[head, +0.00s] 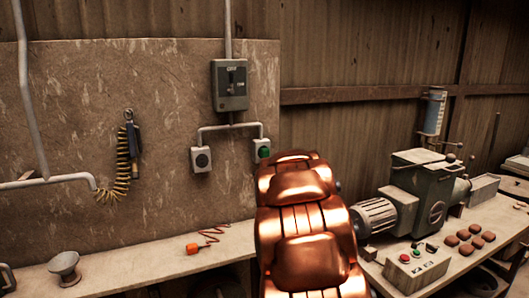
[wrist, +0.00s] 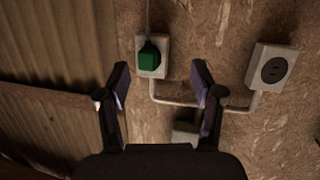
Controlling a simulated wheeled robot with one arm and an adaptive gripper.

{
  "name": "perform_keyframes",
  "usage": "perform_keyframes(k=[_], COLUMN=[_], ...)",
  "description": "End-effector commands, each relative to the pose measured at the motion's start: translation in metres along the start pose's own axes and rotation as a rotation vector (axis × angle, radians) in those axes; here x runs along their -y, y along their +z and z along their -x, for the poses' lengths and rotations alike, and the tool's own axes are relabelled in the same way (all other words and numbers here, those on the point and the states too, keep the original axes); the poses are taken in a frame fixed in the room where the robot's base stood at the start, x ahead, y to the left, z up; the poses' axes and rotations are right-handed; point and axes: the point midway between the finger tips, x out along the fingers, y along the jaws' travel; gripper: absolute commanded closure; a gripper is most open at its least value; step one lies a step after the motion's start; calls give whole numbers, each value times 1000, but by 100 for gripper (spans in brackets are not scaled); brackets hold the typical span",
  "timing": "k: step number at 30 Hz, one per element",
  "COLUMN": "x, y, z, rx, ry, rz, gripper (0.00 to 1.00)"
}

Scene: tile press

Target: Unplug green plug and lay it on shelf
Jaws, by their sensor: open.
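The green plug (wrist: 149,57) sits in a white wall outlet (wrist: 140,42) in the wrist view. In the head view the green plug (head: 264,152) shows just above and left of my copper-coloured arm. My gripper (wrist: 160,76) is open and empty, its two fingers spread on either side of the view's middle. The plug appears between the fingers, closer to the left one, and apart from both. In the head view my arm hides the fingers. The shelf (head: 130,268) runs along the wall below, at the left.
An empty outlet (head: 201,159) is left of the plug, joined by conduit under a grey switch box (head: 230,85). On the shelf lie an orange plug with coiled cord (head: 193,248) and a funnel-like cup (head: 65,267). A machine (head: 420,195) stands right of my arm.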

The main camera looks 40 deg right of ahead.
Motion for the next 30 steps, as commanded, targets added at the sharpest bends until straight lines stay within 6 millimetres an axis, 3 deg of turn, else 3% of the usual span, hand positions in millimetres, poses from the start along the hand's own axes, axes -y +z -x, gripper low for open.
perform_keyframes(k=[1,3,8,30], x=[-15,-25,-40,-44], y=[-5,-13,-22,-28], z=[-10,-21,-33,-40], rx=[-42,-103,-200,-254], ry=[-18,-58,-142,-198], rz=[-9,-18,-38,-50], gripper=[33,33,33,33])
